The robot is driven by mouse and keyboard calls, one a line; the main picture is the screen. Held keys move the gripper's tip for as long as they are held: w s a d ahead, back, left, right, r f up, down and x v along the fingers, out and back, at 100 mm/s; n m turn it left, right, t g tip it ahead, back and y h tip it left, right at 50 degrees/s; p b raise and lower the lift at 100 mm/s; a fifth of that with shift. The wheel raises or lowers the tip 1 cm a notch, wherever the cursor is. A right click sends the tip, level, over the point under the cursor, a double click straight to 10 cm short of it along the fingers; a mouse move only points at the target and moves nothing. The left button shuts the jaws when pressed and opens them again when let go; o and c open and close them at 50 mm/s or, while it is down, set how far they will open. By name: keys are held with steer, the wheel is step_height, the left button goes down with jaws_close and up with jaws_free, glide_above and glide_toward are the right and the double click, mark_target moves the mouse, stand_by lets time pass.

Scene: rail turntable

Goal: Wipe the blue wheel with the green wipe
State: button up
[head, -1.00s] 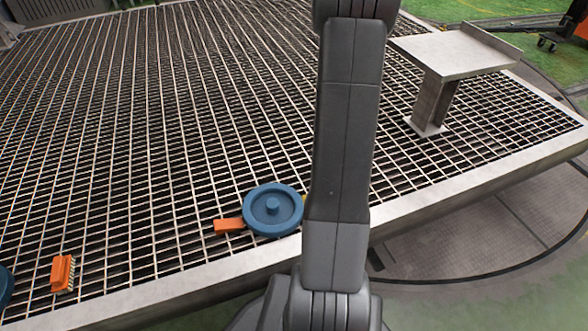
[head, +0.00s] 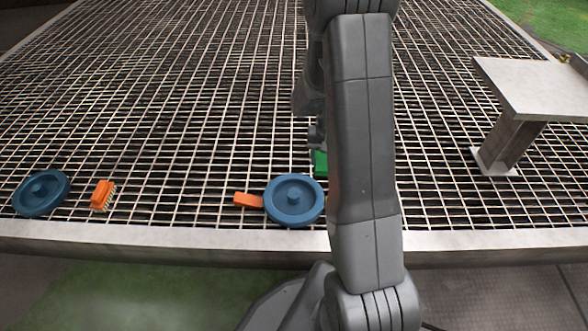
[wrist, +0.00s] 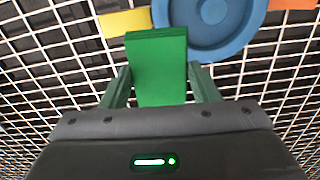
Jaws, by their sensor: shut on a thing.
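The green wipe (wrist: 157,65) is a flat block held between the two fingers of my gripper (wrist: 160,84). In the head view the wipe (head: 320,163) shows in part beside my arm, just behind the middle blue wheel (head: 293,201). This wheel lies flat on the grating, with a raised rim and a central hub. In the wrist view the wheel (wrist: 208,22) is just beyond the wipe's far end, to the right. The wipe overlaps its edge in the picture; I cannot tell whether they touch. A second blue wheel (head: 41,193) lies at the far left.
An orange piece (head: 248,200) sticks out left of the middle wheel. A yellow piece (wrist: 125,22) shows on its other side in the wrist view. An orange brush (head: 102,195) lies near the left wheel. A metal stand (head: 535,88) is at right. The grating behind is clear.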

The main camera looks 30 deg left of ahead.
steer(key=n, duration=0.2)
glide_above(294, 194)
steer(key=w, duration=0.1)
steer(key=f, duration=0.2)
steer(key=shift+s+a+f+b, duration=0.1)
steer(key=shift+s+f+b, duration=0.1)
steer(key=shift+f+b, duration=1.3)
steer(key=shift+s+f+b, duration=0.15)
steer(key=shift+f+b, duration=0.8)
steer(key=shift+f, duration=0.9)
steer(key=shift+f+b, duration=0.4)
steer(key=shift+f, duration=0.2)
steer(key=shift+s, duration=0.1)
